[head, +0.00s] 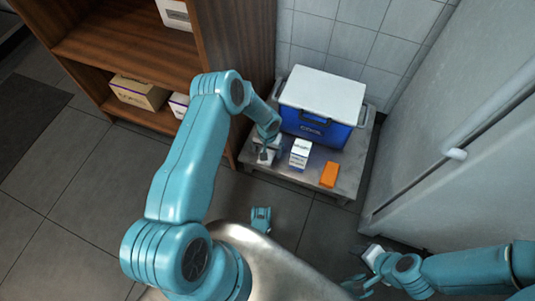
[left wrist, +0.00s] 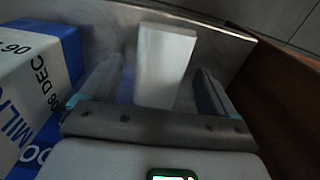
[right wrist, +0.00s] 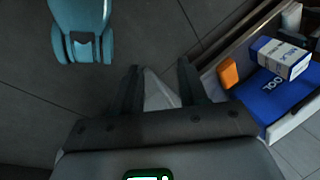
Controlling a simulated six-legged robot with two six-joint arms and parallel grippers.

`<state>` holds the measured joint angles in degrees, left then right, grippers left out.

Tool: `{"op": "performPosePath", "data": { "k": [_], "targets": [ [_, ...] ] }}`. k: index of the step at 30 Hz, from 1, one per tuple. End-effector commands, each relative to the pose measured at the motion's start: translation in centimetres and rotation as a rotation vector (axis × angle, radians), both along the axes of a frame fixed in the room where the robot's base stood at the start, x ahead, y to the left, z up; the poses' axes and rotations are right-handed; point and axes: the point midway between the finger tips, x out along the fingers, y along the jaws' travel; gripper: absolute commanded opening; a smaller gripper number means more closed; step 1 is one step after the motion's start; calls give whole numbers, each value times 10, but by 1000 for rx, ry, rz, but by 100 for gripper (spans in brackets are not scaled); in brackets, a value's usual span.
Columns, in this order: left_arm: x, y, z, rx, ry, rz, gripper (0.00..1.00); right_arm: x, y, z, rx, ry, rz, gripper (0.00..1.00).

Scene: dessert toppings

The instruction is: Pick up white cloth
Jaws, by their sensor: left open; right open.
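A pale, upright, block-like item (left wrist: 165,55) stands between the spread fingers of my left gripper (left wrist: 155,85) in the left wrist view. I cannot tell whether it is the white cloth. In the head view my left gripper (head: 265,150) is at the left end of the low metal table (head: 345,178), partly hiding a whitish item there. My right gripper (head: 362,268) is open, low over the floor by the white cabinet. In the right wrist view, a pale grey wedge (right wrist: 160,92) shows between its fingers (right wrist: 160,72); I cannot tell what it is.
A blue cooler (head: 315,125) with a white lid stands on the table. A milk carton (head: 299,152) and an orange block (head: 330,174) stand before it. A wooden shelf (head: 190,45) rises at left. A white cabinet (head: 440,170) bounds the right. Floor at left is clear.

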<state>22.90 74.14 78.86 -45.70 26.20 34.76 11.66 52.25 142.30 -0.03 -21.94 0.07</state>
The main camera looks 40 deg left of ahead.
Motion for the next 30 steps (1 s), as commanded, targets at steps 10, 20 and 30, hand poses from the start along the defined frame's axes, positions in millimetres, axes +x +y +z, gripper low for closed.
{"op": "performPosePath", "data": {
  "k": [10,20,30],
  "targets": [
    [0,0,2,0,-1,0,29,-1,0,1,0,2,1,43],
    [1,1,9,1,-2,0,29,-2,1,5,2,7,1,43],
    [2,1,86,1,-5,-1,29,-17,5,38,10,51,15,43]
  ]
}}
